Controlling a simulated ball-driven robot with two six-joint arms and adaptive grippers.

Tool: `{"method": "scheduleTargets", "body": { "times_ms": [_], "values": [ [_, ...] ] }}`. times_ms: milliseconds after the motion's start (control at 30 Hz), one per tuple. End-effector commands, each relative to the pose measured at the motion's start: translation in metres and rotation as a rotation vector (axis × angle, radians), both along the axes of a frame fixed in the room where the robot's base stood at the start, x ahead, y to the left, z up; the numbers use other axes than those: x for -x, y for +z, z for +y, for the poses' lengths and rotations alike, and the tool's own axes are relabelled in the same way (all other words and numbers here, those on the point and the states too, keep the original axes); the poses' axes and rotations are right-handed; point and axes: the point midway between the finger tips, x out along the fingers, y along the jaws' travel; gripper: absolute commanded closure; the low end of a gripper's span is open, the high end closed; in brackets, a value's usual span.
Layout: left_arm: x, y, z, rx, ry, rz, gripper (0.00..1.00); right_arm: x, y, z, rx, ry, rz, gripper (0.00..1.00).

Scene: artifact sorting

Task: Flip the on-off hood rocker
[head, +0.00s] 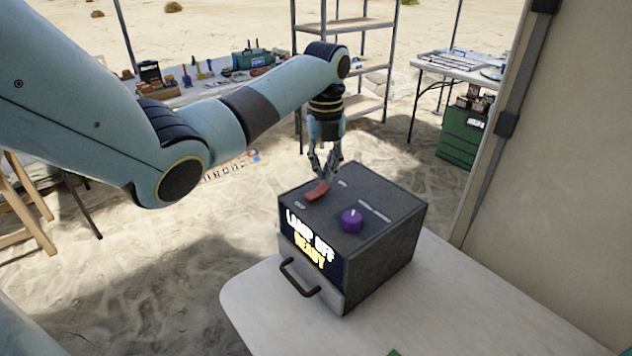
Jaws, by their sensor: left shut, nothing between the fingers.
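A dark grey box (385,243), the hood, stands on the white table. Its front display (312,243) reads "LAMP OFF" and "READY". A red rocker (316,191) sits on its top near the back left edge, and it looks tilted. A purple knob (351,220) is on the top nearer the front. My left gripper (325,174) points down right above the rocker, shut and empty. Its fingertips are at or just above the rocker's far end; I cannot tell whether they touch. My right gripper is not in view.
The white table (262,312) has free room left of and in front of the box. The box has a front handle (300,279). A tan panel (565,190) rises at the right. Tool tables, a metal shelf (345,24) and a green crate (460,135) stand behind on sand.

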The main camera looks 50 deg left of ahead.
Motion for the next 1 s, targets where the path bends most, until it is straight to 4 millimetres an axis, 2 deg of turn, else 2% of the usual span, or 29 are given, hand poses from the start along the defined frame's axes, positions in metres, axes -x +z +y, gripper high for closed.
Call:
{"method": "scheduleTargets", "body": {
  "times_ms": [1000],
  "values": [
    [0.0,-0.011,0.0,0.0,0.0,0.0,1.0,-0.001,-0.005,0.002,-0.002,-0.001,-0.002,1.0]
  ]
}}
